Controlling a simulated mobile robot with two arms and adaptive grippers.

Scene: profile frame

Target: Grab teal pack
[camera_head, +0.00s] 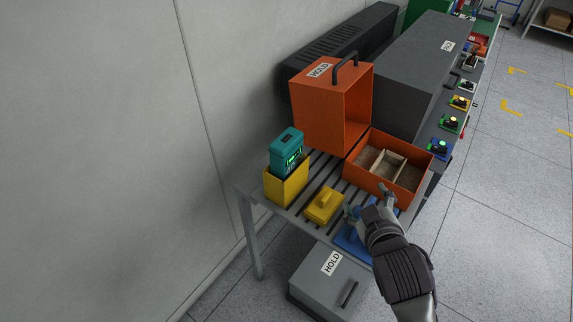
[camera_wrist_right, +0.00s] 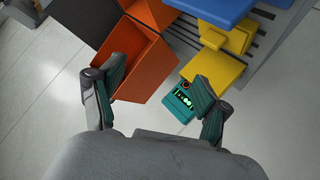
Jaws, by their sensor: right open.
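The teal pack (camera_head: 287,152) stands upright in a yellow holder (camera_head: 286,187) at the left end of the slatted table, its upper part above the rim. My left gripper is out of view.
A tall orange box marked HOLD (camera_head: 318,112) stands behind the pack. An open orange bin with dividers (camera_head: 371,187) is to its right. A grey box (camera_head: 325,282) is below.

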